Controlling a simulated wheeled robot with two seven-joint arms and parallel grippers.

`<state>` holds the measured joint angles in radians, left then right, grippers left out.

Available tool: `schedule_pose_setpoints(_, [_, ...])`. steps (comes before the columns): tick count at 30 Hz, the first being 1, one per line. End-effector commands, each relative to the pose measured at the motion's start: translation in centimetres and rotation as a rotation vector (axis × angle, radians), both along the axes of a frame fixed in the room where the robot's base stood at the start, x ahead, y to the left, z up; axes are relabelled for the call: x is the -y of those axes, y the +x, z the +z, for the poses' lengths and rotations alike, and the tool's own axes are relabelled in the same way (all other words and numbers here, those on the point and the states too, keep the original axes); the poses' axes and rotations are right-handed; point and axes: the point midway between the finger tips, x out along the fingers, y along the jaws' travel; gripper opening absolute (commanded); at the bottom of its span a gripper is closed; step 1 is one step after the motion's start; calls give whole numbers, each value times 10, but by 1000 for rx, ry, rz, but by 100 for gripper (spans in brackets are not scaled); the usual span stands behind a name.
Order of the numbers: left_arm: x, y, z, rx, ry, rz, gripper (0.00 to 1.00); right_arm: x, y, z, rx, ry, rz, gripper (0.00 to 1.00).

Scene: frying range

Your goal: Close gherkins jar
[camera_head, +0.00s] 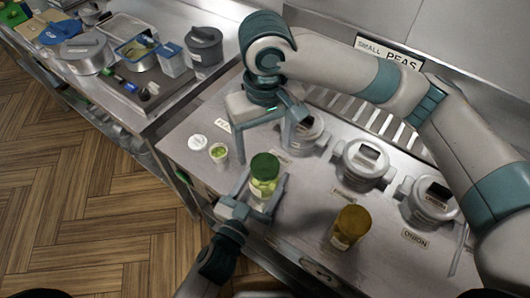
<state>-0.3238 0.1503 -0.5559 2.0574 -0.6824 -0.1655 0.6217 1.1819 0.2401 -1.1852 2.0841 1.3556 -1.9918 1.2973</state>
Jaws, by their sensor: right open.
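A glass jar (263,188) with pale green contents stands upright on the steel counter with a green lid (265,166) on its top. I cannot tell whether the lid is screwed tight, and I see no readable gherkins label. My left gripper (262,189) comes from below with its fingers on both sides of the jar body, apparently holding it. My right gripper (264,140) is open and empty, fingers pointing down, above and just behind the green lid.
A small open cup with green contents (218,153) and a white lid (197,142) lie left. Grey lidded pots (364,163) line the back. A side counter (128,100) holds pots and boxes.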

Motion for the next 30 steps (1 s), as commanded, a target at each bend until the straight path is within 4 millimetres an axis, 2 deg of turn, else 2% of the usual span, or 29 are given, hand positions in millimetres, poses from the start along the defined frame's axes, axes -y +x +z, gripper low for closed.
schedule_pose_setpoints(3, [0,0,0,-1,0,0,0,0,1,23,4,2,2,74])
schedule_pose_setpoints(10, [0,0,0,-1,0,0,0,0,1,52,2,0,0,74])
schedule_pose_setpoints(15, [0,0,0,-1,0,0,0,0,0,60,0,0,-1,74])
schedule_pose_setpoints(23, [0,0,0,-1,0,0,0,0,0,61,0,0,0,74])
schedule_pose_setpoints(24, [0,0,0,-1,0,0,67,0,0,61,0,0,0,74])
schedule_pose_setpoints(26, [0,0,0,-1,0,0,81,0,0,61,0,0,0,74])
schedule_pose_setpoints(30, [0,0,0,-1,0,0,82,0,0,61,0,0,0,74])
